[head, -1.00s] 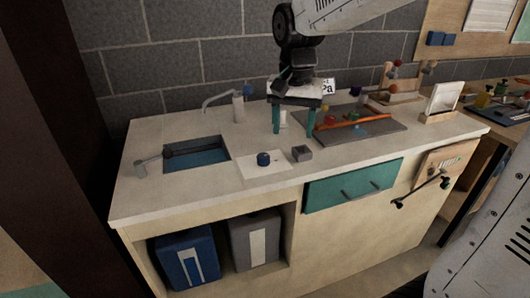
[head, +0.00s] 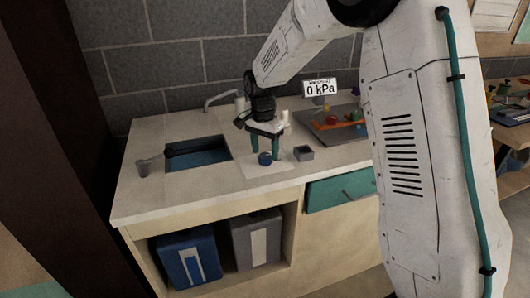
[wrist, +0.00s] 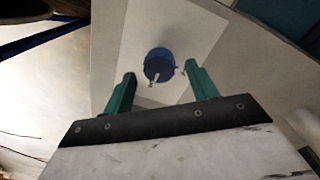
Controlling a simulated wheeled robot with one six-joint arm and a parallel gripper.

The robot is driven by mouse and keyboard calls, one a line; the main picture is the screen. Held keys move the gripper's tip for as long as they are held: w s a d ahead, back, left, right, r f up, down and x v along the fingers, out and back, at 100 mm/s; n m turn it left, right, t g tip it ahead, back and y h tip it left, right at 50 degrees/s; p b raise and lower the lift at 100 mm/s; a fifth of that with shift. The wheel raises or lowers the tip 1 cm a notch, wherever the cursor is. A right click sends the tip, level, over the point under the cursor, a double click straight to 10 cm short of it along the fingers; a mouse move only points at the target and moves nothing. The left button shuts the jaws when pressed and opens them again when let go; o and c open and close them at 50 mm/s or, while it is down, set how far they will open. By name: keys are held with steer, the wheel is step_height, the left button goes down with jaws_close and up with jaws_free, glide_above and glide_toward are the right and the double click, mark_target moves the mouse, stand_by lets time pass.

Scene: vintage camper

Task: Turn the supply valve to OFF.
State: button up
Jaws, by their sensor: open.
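A round blue knob (head: 265,158), apparently the supply valve, sits on a pale square plate (head: 250,171) on the counter, right of the sink. In the wrist view the blue knob (wrist: 159,62) shows a pale pointer mark on its lower edge; no OFF lettering is readable. My gripper (head: 264,151) points down just above and around the knob's place, with its green fingers apart. In the wrist view my gripper (wrist: 160,74) is open and empty, and the knob lies beyond and between the fingertips. I cannot tell whether they touch it.
A display (head: 320,87) reading 0 kPa stands behind. A small grey box (head: 303,153) is close to the right of the plate. The sink (head: 197,153) and a faucet (head: 222,98) are to the left. A grey tray (head: 335,127) with coloured items is further right.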

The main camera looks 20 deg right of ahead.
steer(key=shift+f, duration=0.7)
steer(key=c, duration=1)
